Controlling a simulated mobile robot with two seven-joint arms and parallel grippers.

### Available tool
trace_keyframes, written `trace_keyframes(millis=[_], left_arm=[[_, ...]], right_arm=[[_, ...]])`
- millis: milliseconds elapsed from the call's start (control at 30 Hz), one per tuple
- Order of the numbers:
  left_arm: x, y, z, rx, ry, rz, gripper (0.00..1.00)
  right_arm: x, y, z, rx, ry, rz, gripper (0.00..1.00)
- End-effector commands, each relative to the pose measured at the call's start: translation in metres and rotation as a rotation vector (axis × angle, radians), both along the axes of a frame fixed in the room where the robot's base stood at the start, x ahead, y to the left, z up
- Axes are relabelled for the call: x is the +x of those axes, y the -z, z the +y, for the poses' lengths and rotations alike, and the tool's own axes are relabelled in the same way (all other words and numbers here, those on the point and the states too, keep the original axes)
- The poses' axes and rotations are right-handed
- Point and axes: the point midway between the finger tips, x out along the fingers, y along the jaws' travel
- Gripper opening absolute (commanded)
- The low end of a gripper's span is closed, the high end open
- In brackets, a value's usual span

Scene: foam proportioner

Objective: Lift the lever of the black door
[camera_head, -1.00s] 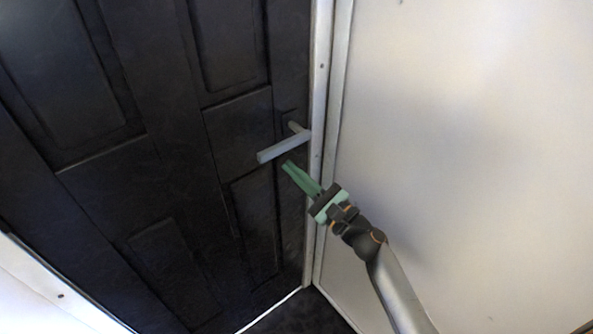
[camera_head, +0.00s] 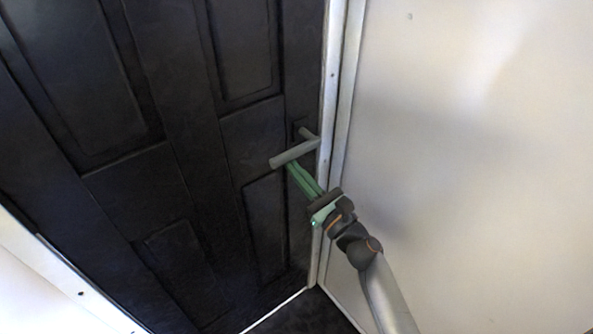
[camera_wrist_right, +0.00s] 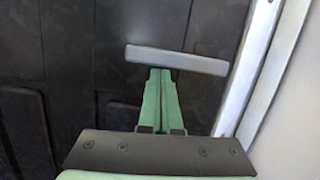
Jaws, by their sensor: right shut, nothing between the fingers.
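The black door (camera_head: 190,130) fills the left and middle of the head view. Its grey lever (camera_head: 294,153) sticks out near the door's right edge and runs to the left, its free end slightly lower in the picture. In the right wrist view the lever (camera_wrist_right: 176,60) crosses just beyond the fingertips. My right gripper (camera_head: 291,168) is shut and empty, its green fingers pressed together. The fingertips (camera_wrist_right: 159,72) appear just under the lever's middle; I cannot tell whether they touch it. My left gripper is out of view.
A pale door frame (camera_head: 334,110) runs along the door's right side, close to the lever and my right wrist. A plain white wall (camera_head: 480,140) stands right of it. A light strip marks the door's bottom edge.

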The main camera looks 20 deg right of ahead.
Motion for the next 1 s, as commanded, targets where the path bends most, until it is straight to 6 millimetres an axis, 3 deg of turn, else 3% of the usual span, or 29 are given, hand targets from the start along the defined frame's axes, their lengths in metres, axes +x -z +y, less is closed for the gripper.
trace_keyframes(millis=[533,1000], left_arm=[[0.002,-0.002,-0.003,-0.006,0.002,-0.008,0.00],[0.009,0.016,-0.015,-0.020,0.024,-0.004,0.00]], right_arm=[[-0.006,0.003,-0.003,-0.001,0.001,0.001,0.00],[-0.086,0.027,-0.033,-0.002,0.000,0.002,0.00]])
